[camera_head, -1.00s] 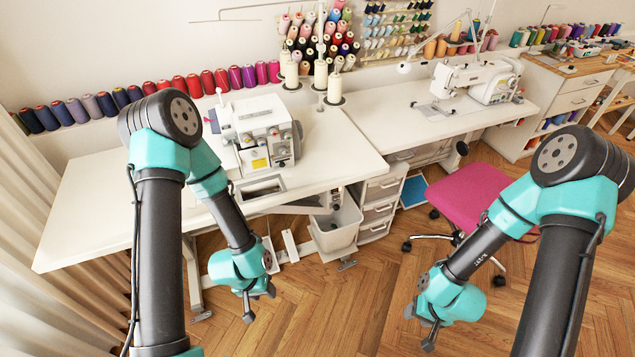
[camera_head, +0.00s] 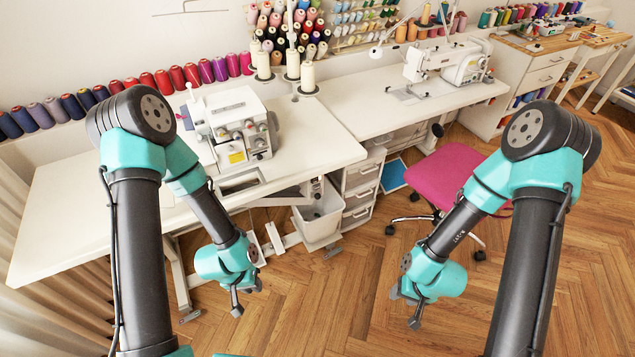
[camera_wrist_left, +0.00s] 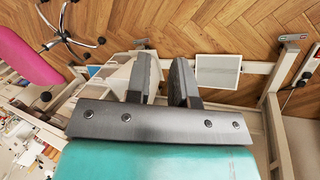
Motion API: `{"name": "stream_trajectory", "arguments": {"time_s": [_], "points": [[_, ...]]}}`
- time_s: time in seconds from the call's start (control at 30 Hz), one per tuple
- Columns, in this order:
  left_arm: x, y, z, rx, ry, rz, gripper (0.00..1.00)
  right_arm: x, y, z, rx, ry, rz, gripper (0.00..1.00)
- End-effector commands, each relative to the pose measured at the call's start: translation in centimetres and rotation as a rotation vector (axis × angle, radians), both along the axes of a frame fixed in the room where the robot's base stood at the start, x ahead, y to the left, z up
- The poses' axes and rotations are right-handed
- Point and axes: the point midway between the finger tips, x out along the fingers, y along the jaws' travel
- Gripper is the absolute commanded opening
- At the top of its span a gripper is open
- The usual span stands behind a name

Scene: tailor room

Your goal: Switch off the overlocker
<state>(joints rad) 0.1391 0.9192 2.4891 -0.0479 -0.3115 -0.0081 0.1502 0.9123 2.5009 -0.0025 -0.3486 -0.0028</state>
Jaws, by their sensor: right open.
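The overlocker (camera_head: 235,130) is a white machine with dials on its front and a yellow label. It stands on the left white table, behind my left arm in the head view. Its power switch cannot be made out. My left gripper (camera_head: 248,298) hangs low in front of the table, over the floor, well below and apart from the overlocker. In the left wrist view my left gripper (camera_wrist_left: 163,80) shows two fingers with an empty gap between them. My right gripper (camera_head: 405,308) is open and empty over the floor, further right.
The white table (camera_head: 80,215) has its front edge above my left gripper. A grey bin (camera_head: 320,215) and a drawer unit (camera_head: 360,195) stand beneath. A pink chair (camera_head: 445,175) stands at the right. A sewing machine (camera_head: 450,65) is further back. The front wooden floor (camera_head: 330,310) is clear.

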Motion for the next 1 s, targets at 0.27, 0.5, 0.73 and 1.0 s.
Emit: {"name": "stream_trajectory", "arguments": {"time_s": [0.27,0.5,0.73,1.0], "points": [[1.1,-3.4,-0.9,-0.049,0.042,-0.383,0.0,0.0,0.0,0.0,0.0,0.0,0.0,0.48],[2.4,-5.5,-1.8,-0.028,0.091,-0.823,0.0,0.0,0.0,0.0,0.0,0.0,0.0,0.48],[4.7,-6.4,-2.5,0.07,0.134,-1.237,0.0,0.0,0.0,0.0,0.0,0.0,0.0,0.48],[9.6,-7.4,-2.5,0.292,0.169,-1.69,0.0,0.0,0.0,0.0,0.0,0.0,0.0,0.48]]}}
